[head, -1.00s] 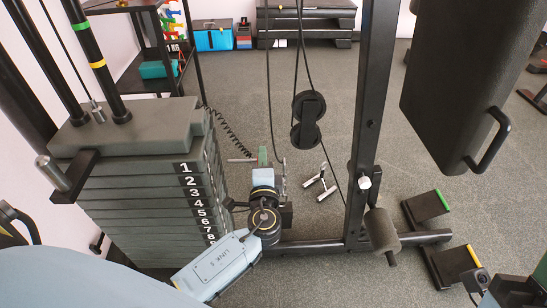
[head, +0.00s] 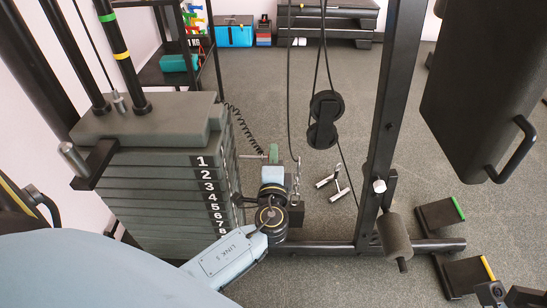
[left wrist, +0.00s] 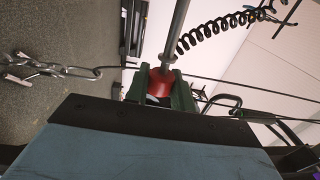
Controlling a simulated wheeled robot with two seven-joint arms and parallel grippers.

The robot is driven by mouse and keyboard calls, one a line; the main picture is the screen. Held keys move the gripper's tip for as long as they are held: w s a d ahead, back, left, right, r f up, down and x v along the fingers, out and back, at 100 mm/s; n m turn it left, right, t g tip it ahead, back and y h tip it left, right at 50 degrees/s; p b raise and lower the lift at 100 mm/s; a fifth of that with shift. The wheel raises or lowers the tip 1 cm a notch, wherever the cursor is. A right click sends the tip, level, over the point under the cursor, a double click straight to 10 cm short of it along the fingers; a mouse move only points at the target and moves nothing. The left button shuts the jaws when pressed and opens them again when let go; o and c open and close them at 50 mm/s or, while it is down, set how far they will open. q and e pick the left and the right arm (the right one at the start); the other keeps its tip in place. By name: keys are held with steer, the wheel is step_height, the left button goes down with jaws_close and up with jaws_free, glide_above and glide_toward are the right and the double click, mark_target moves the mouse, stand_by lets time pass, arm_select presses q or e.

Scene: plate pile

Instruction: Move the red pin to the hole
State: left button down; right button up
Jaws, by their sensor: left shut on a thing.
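My left gripper (head: 273,154) is shut on the red pin. In the left wrist view the pin's red knob (left wrist: 159,86) sits between the two dark green fingers (left wrist: 161,92), and its steel shaft runs up and away from them. In the head view the thin pin shaft (head: 249,156) points left towards the weight stack (head: 150,168), roughly level with its upper plates. The tip appears close to the stack's right side, and I cannot tell whether it touches. Number labels (head: 208,186) run down the stack's front. The hole is not visible. My right gripper's fingers are not in view.
A black upright post (head: 388,130) stands right of my left gripper. A cable with a double pulley (head: 323,118) and a chain hang just behind it, near a coiled black cord (head: 242,125). A black pad (head: 483,80) is at upper right.

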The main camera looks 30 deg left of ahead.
mark_target(242, 158)
arm_select(q)
steer(key=shift+s+a, duration=0.1)
steer(key=shift+a, duration=0.05)
stand_by(0.5)
steer(key=shift+s+a, duration=0.45)
steer(key=shift+a, duration=0.35)
steer(key=shift+s+a, duration=0.45)
steer(key=shift+a, duration=0.3)
steer(key=shift+s+a, duration=0.6)
steer(key=shift+a, duration=0.35)
steer(key=shift+s+a, duration=0.5)
steer(key=shift+a, duration=0.3)
